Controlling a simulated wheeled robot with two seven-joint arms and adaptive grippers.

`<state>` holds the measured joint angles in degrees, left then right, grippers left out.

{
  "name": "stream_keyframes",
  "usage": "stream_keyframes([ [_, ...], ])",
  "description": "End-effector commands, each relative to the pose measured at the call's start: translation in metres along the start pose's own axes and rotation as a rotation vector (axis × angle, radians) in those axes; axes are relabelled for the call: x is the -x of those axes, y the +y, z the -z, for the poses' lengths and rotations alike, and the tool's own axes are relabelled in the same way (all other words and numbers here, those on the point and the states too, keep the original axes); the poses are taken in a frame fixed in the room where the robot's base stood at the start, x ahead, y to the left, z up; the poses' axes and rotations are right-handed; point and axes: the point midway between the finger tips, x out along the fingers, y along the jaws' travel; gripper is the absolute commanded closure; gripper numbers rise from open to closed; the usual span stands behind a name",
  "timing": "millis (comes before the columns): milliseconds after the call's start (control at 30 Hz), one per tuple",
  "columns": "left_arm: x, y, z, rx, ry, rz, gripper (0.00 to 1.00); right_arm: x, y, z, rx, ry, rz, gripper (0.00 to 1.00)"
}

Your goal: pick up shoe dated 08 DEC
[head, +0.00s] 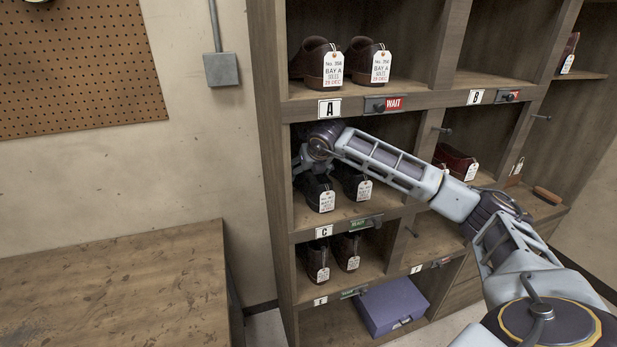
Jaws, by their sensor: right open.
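My right gripper (303,163) is open inside the left compartment of the second row, above and at the left of a pair of dark shoes. The left shoe (313,187) and right shoe (349,180) of that pair stand side by side with white tags; their dates are too small to read. Another dark tagged pair (317,260) stands one row lower. A brown pair (313,60) in the top bay has tags reading "BAY A" and what looks like "29 DEC". No readable 08 DEC tag shows. My left gripper is out of view.
A reddish shoe (455,160) sits in the right column. A purple box (392,305) lies at the bottom. A wooden table (110,290) stands at left.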

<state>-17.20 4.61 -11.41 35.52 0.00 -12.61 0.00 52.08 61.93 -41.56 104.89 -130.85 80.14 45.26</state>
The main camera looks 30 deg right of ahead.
Motion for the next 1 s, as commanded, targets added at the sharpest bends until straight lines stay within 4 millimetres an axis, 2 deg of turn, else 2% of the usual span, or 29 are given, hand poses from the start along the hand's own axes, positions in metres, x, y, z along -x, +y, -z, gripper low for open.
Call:
stream_keyframes([
  [567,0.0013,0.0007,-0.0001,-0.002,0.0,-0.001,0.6,-0.003,-0.0001,0.0005,0.0,0.0,0.0,0.11],
  [1000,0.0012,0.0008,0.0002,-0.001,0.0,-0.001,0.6,-0.0031,0.0,0.0007,0.001,0.0,0.0,0.67],
])
